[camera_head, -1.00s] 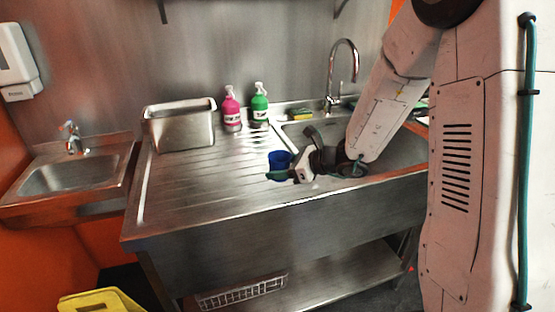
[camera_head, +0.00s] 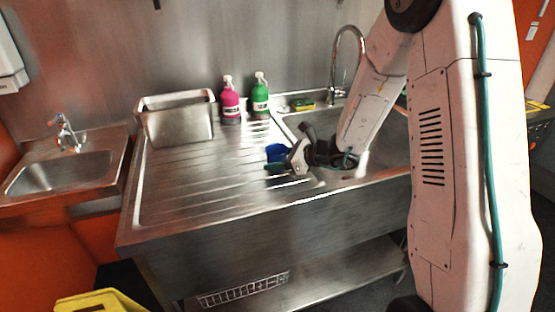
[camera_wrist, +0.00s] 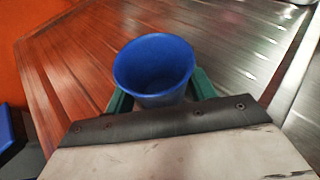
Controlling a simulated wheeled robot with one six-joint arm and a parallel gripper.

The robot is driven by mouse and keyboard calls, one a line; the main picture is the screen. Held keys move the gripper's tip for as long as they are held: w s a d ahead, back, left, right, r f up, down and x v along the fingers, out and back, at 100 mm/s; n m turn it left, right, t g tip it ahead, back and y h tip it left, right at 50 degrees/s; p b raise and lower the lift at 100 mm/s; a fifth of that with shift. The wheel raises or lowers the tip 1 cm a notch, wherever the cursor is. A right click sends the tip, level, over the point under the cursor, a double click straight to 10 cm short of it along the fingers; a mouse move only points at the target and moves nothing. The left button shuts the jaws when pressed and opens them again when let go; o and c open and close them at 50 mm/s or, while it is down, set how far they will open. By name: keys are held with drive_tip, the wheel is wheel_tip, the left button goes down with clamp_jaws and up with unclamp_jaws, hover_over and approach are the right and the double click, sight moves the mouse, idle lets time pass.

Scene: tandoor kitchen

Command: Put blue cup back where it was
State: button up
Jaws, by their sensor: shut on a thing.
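The blue cup (camera_wrist: 155,65) is upright between the two green fingers of my gripper (camera_wrist: 160,92) in the wrist view, with its open rim facing up. In the head view the cup (camera_head: 277,152) shows above the drainboard (camera_head: 195,190), just left of the sink basin, partly hidden by my gripper (camera_head: 277,167). The gripper is shut on the cup. Whether the cup's base touches the drainboard is hidden.
A metal container (camera_head: 178,122), a pink bottle (camera_head: 229,102) and a green bottle (camera_head: 260,97) stand along the back. A tap (camera_head: 345,60) and a sponge (camera_head: 303,104) are behind the basin. The left and front drainboard is clear.

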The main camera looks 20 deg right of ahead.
drive_tip(key=shift+f, duration=0.15)
drive_tip(key=o, duration=1.1)
